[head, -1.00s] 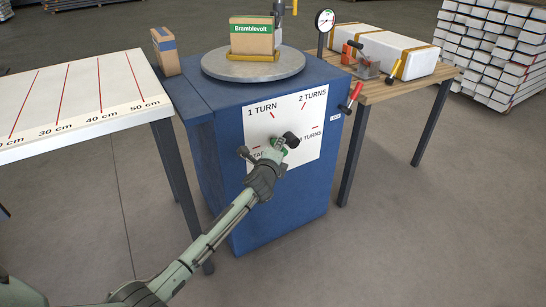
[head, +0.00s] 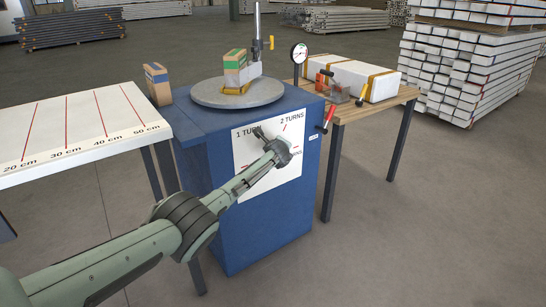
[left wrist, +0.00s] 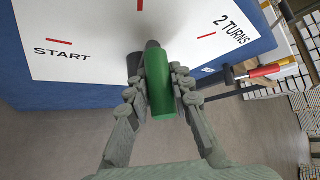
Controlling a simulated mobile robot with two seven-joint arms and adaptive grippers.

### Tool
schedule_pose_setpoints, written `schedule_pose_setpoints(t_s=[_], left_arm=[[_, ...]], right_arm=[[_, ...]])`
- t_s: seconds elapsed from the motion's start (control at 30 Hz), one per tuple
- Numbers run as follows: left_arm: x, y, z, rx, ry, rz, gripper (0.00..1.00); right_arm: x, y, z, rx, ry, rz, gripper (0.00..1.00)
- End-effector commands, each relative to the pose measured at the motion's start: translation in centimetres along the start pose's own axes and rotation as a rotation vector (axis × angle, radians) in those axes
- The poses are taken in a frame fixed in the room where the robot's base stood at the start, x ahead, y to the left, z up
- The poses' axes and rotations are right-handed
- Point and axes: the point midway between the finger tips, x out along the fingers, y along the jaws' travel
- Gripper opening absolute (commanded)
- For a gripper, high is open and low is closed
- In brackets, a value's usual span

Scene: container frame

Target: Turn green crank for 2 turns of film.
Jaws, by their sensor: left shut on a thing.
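The green crank handle (left wrist: 160,97) sits between the two fingers of my left gripper (left wrist: 160,82) in the left wrist view, and the fingers are closed on its sides. In the head view my left gripper (head: 271,142) is in front of the white dial panel (head: 281,183), below and between the 1 TURN and 2 TURNS labels; the handle is hidden there. The panel is on the front of a blue cabinet (head: 232,240). On top, a grey turntable (head: 205,96) carries a brown box (head: 236,68) with a green band. My right gripper is not in view.
A post (head: 257,25) with a yellow handle stands behind the turntable. A red-handled lever (head: 329,118) juts out right of the cabinet. A wooden table (head: 385,103) with a gauge and white block is at right. A table with centimetre marks (head: 80,130) is at left.

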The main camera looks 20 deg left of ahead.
Motion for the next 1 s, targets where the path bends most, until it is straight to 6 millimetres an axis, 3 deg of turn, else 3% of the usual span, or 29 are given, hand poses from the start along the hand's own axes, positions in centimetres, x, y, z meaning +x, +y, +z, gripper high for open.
schedule_pose_setpoints(t_s=[0.1,0.73,0.77,0.9,1.0], left_arm=[[0.07,-1.23,-0.16,-0.003,0.003,-0.015,0.0],[0.29,-1.53,-0.2,-0.006,0.003,-0.017,0.0],[0.3,-1.52,-0.2,-0.006,0.003,-0.017,0.25],[0.33,-1.35,-0.18,-0.006,0.003,-0.014,0.42],[0.37,-1.19,-0.17,-0.006,0.002,-0.012,0.43]], right_arm=[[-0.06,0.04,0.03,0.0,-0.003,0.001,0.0],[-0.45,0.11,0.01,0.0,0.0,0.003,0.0],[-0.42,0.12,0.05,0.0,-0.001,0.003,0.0],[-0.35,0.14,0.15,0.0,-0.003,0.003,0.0],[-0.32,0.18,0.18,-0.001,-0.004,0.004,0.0]])
